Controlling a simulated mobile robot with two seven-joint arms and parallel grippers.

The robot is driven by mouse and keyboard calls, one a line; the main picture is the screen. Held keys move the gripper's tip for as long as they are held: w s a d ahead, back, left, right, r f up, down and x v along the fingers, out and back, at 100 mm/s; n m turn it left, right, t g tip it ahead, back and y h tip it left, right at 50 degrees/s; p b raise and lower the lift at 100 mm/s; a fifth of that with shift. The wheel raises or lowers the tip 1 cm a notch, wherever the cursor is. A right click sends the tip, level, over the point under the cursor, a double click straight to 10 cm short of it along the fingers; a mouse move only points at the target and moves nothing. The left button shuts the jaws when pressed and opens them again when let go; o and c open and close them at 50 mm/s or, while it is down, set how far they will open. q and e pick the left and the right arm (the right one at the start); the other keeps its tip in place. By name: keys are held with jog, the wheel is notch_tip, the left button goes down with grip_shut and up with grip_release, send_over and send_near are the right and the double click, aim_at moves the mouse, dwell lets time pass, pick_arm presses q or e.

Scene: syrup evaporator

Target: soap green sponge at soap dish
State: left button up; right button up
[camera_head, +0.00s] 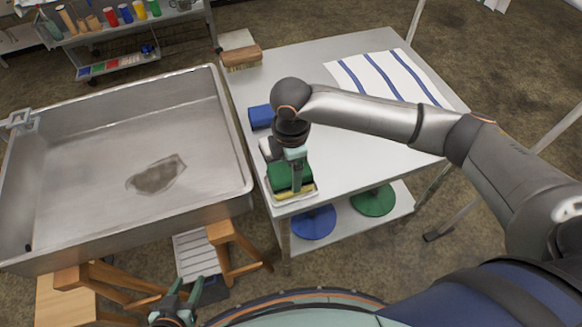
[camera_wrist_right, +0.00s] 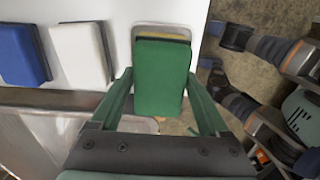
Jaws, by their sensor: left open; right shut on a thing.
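The green sponge (camera_head: 283,178) is between the fingers of my right gripper (camera_head: 291,170), which is shut on it. The sponge also shows in the right wrist view (camera_wrist_right: 161,80). The soap dish (camera_head: 296,198) is a pale shallow tray at the table's near left corner; its rim also shows in the wrist view (camera_wrist_right: 166,28). The sponge is over the dish, and a thin yellowish strip, perhaps soap, shows at its edge. I cannot tell whether the sponge touches the soap. My left gripper (camera_head: 180,293) is open and empty, low at the bottom left.
A blue sponge (camera_head: 261,117) and a white sponge (camera_head: 266,149) lie along the table's left edge. A wooden brush (camera_head: 242,57) and striped cloth (camera_head: 385,76) are farther back. A metal basin (camera_head: 100,150) stands left. The table (camera_head: 365,155) has bare room.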

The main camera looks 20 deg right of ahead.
jog(key=shift+f, duration=0.5)
dwell(0.5)
jog(key=shift+s+f+p, duration=0.1)
jog(key=shift+f+p, duration=0.05)
jog(key=shift+p, duration=0.25)
dwell(2.1)
notch_tip(320, 180, up, 3)
jog(key=p, duration=0.3)
jog(key=shift+p, duration=0.3)
notch_tip(320, 180, up, 2)
jog(key=shift+r+p, duration=0.1)
jog(key=shift+p, duration=0.45)
jog(key=shift+r, duration=1.05)
